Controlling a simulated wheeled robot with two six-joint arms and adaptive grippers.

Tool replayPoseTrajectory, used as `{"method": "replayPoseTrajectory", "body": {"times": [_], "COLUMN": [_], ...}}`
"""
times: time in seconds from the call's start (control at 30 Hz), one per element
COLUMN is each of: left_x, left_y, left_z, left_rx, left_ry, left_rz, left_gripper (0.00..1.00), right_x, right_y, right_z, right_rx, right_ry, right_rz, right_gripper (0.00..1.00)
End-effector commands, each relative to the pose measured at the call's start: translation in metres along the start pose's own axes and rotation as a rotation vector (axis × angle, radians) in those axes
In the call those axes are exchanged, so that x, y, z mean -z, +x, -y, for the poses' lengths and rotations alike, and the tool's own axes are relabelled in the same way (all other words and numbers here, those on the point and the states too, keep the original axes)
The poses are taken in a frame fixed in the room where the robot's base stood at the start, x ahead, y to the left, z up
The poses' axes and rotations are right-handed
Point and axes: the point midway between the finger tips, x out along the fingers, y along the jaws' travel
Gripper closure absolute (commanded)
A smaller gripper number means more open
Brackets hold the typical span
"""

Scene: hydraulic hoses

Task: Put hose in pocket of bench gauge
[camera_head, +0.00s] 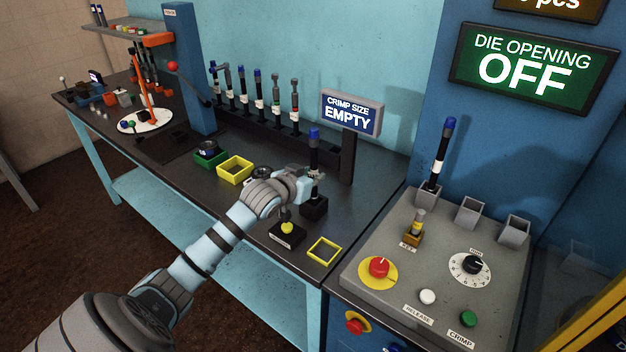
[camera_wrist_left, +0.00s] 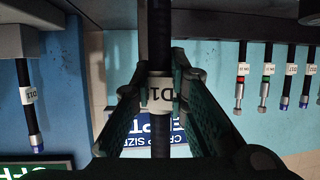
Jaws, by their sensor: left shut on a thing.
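A black hose with a blue top end (camera_head: 314,135) stands upright in my left gripper (camera_head: 312,182). In the left wrist view the gripper's fingers (camera_wrist_left: 160,95) are shut around the hose at its white label (camera_wrist_left: 160,87), which starts with "D1". The bench gauge is a small black block (camera_head: 314,208) on the bench, directly below the hose. The gauge's sign (camera_head: 351,112) reads "CRIMP SIZE EMPTY". My right gripper is not in view.
A rack (camera_head: 275,128) of several hoses stands behind. Yellow (camera_head: 235,169) and green (camera_head: 210,155) trays lie left of the gripper. The control panel (camera_head: 400,270), with another hose (camera_head: 440,160), is at right.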

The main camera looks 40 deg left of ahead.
Motion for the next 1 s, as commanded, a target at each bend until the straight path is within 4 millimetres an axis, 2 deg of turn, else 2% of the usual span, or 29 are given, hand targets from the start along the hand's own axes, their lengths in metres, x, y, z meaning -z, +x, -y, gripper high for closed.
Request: {"method": "replayPoseTrajectory", "body": {"times": [0.33,0.37,0.47,0.8,0.87,1.0], "left_x": [-0.003,-0.003,-0.003,0.000,-0.001,0.000], "left_y": [0.002,0.001,0.001,0.000,-0.006,-0.033], "left_z": [0.000,0.000,0.000,0.000,0.001,0.000], "left_rx": [0.000,0.001,0.001,0.000,0.002,0.000], "left_ry": [0.002,0.002,0.001,0.001,0.004,0.008], "left_rz": [-0.003,-0.002,-0.002,-0.002,-0.001,0.000], "left_gripper": [1.00,0.81,0.66,0.66,0.66,0.66], "right_x": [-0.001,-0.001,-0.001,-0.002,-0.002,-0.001], "right_y": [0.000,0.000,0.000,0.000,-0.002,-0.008], "right_z": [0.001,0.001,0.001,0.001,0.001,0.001], "right_rx": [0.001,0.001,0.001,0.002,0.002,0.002], "right_ry": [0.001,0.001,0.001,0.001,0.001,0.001], "right_rz": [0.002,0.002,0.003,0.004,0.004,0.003], "right_gripper": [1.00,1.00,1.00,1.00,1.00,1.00]}}
